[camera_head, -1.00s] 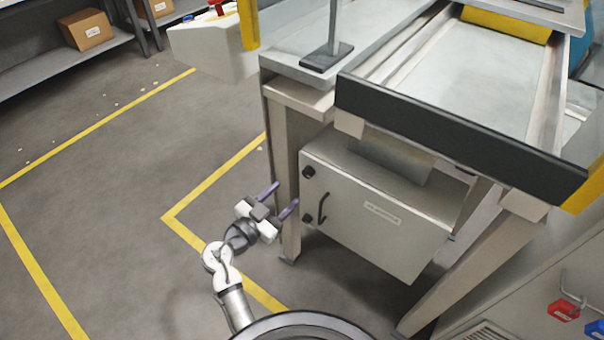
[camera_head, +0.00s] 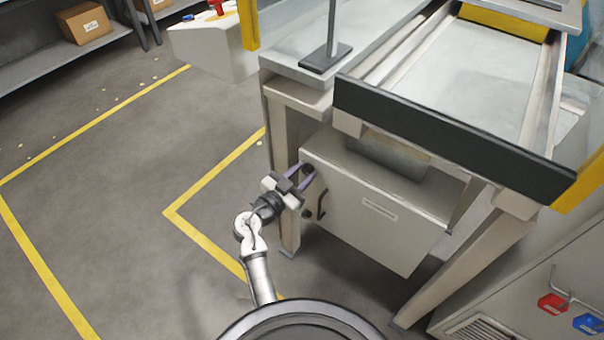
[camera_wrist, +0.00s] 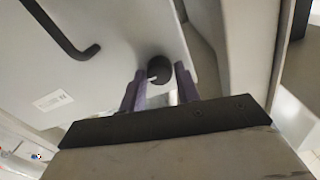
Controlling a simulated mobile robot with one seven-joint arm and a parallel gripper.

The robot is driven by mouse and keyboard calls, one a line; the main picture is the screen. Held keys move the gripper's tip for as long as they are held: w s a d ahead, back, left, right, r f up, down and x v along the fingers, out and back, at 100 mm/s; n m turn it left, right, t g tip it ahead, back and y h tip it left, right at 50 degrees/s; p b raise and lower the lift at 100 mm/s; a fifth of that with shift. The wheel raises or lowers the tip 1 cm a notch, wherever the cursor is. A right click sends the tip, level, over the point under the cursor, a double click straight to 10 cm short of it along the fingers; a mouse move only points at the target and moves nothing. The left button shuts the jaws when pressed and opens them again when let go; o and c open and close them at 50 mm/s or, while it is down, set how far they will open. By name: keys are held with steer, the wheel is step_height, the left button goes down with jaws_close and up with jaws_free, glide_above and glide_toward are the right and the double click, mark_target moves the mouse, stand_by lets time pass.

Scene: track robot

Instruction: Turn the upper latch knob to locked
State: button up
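The upper latch knob (camera_head: 308,169) is a dark round knob at the top left of the grey cabinet door. In the wrist view, the dark knob (camera_wrist: 159,68) has a small light mark on its lower left edge. My gripper (camera_head: 303,173) is at this knob with its purple fingers open. In the wrist view, my gripper's fingers (camera_wrist: 160,85) stand apart on either side of the knob, with gaps showing. I cannot tell how deep the knob sits between them. A lower dark knob (camera_head: 307,214) shows below it, beside the door handle.
The black door handle (camera_head: 321,204) is near the knobs and also shows in the wrist view (camera_wrist: 62,30). A table leg (camera_head: 286,150) stands just left of the cabinet (camera_head: 385,222). The dark-edged conveyor frame (camera_head: 450,140) overhangs it. Floor to the left is clear.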

steer(key=c, duration=0.5)
steer(key=shift+f+n+b, duration=0.1)
steer(key=shift+n+b, duration=0.2)
steer(key=shift+f+n+b, duration=0.1)
steer(key=shift+n+b, duration=0.8)
steer(key=shift+n, duration=0.3)
steer(key=n+b, duration=0.1)
steer(key=n, duration=0.3)
steer(key=shift+n, duration=0.3)
steer(key=n, duration=0.5)
steer(key=shift+a+n+t, duration=0.1)
steer(key=shift+n+t, duration=0.2)
steer(key=shift+n, duration=0.1)
steer(key=n+p, duration=0.1)
steer(key=n, duration=0.3)
steer(key=shift+n, duration=0.4)
